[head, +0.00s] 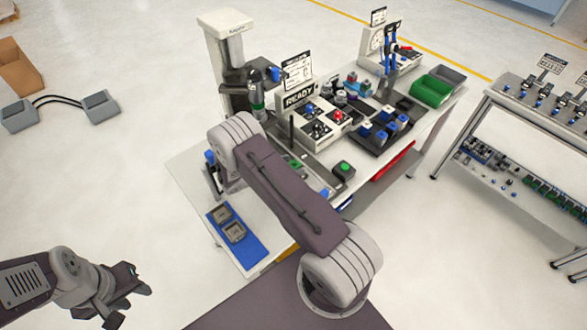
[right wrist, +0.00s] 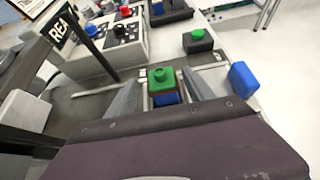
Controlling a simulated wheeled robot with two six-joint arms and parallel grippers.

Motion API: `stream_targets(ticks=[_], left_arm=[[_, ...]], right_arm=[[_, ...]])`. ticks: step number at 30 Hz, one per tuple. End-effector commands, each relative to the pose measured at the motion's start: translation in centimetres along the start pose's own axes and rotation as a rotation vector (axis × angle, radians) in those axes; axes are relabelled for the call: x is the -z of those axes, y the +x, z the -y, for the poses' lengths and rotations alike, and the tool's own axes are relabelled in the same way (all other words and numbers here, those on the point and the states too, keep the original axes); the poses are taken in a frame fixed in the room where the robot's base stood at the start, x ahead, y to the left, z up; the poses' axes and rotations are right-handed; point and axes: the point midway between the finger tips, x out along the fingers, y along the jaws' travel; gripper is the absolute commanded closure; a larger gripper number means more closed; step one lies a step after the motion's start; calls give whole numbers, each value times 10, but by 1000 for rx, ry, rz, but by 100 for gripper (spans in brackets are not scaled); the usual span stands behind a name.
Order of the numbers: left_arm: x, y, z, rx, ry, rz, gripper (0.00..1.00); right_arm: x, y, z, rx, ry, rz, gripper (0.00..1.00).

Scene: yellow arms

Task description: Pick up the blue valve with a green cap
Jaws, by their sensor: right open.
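The blue valve with a green cap (right wrist: 162,80) shows in the right wrist view; its blue lower part is below the cap. My right gripper (right wrist: 165,86) is open, with one finger on each side of the valve. Whether the fingers touch it cannot be told. In the head view a small green part (head: 296,163) shows just past my right arm, which hides the right gripper there. My left gripper (head: 134,306) is open and empty at the lower left, away from the table.
A dark box with a green button (head: 343,168) and a blue block (right wrist: 243,76) stand near the valve. The READY control panel (head: 300,97) and a dark post (right wrist: 85,38) are close by. A blue mat (head: 250,250) with grey pieces lies at the table's near end.

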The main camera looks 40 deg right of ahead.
Motion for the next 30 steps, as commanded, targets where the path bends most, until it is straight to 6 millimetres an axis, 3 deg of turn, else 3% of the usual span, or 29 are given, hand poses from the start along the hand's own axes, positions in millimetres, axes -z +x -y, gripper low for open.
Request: stream_targets(ticks=[5, 9, 16, 17, 23, 30], left_arm=[[2, -19, 0, 0, 0, 0, 64], [2, -21, 0, 0, 0, 0, 64], [2, -20, 0, 0, 0, 0, 64], [2, -20, 0, 0, 0, 0, 64], [2, -20, 0, 0, 0, 0, 64], [2, -20, 0, 0, 0, 0, 64]], right_arm=[[-2, 27, 3, 7, -1, 0, 38], [1, 48, 2, 4, 0, -1, 38], [2, 52, 1, 1, 0, 0, 38], [2, 52, 1, 1, 0, 0, 41], [2, 51, 1, 1, 0, 0, 97], [2, 51, 1, 1, 0, 0, 100]])
